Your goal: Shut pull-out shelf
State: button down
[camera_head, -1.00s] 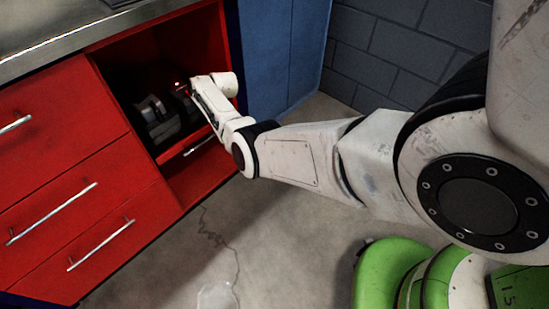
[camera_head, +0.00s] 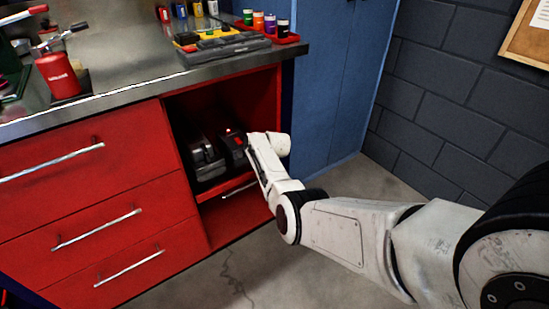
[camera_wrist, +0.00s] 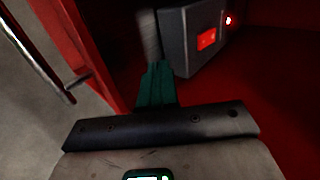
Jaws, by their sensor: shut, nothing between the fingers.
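The pull-out shelf (camera_head: 228,186) is a red board with a thin metal handle on its front, low in the open bay of the red cabinet (camera_head: 240,228). It sits within the bay, but I cannot tell whether it is fully in. A dark machine (camera_head: 207,158) with a red light stands on it. In the wrist view, my gripper (camera_wrist: 155,75) has its green fingers together and empty, pointing into the bay beside the grey machine housing (camera_wrist: 195,40). I cannot tell whether they touch anything. In the head view, my wrist hides the fingertips.
Red drawers (camera_head: 95,225) with long bar handles are left of the bay. The metal worktop (camera_head: 130,85) above holds a red tool, a tray and small coloured pots. A blue cabinet (camera_head: 335,80) stands to the right. Concrete floor is clear in front.

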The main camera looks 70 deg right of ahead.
jog(key=shift+p+v, duration=0.35)
jog(key=shift+v, duration=0.6)
jog(key=shift+s+r+p, duration=0.1)
jog(key=shift+r+p, duration=0.1)
jog(key=shift+p, duration=0.15)
jog(key=p+v, duration=0.3)
jog(key=v, duration=0.4)
jog(key=shift+s+a+p, duration=0.3)
jog(key=shift+s+a, duration=0.05)
jog(key=shift+s, duration=0.1)
